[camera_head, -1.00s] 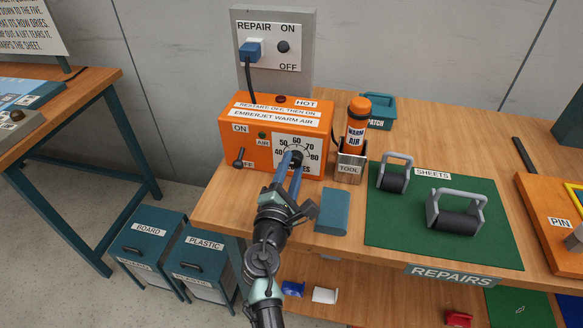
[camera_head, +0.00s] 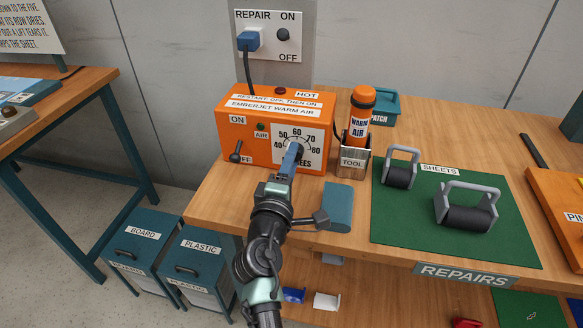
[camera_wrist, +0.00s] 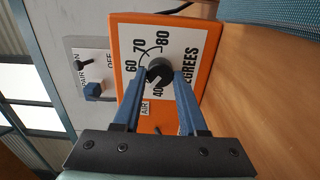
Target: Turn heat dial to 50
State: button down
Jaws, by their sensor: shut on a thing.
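The heat dial (camera_head: 298,149) is a black knob on the white DEGREES scale (camera_head: 312,138) at the right of the orange Emberjet warm air box (camera_head: 228,143). The scale is numbered from 40 to 80. My gripper (camera_head: 293,153) reaches the dial from the front. In the wrist view, its two blue fingers (camera_wrist: 159,76) lie on either side of the dial (camera_wrist: 158,71) and are shut on it. The fingers cover part of the scale around 50. I cannot tell which number the dial points to.
The box's ON/OFF lever (camera_head: 236,153) hangs toward OFF. A warm air tool (camera_head: 360,118) stands in its holder (camera_head: 352,163) just right of the box. A blue block (camera_head: 338,207) lies near my wrist. Rollers (camera_head: 465,208) rest on the green mat (camera_head: 400,225).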

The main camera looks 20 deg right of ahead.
jog(key=shift+f+m+b, duration=0.1)
jog(key=shift+m+b, duration=0.45)
jog(key=shift+m, duration=0.35)
jog(key=shift+c, duration=2.2)
grip_release()
jog(key=v, duration=1.3)
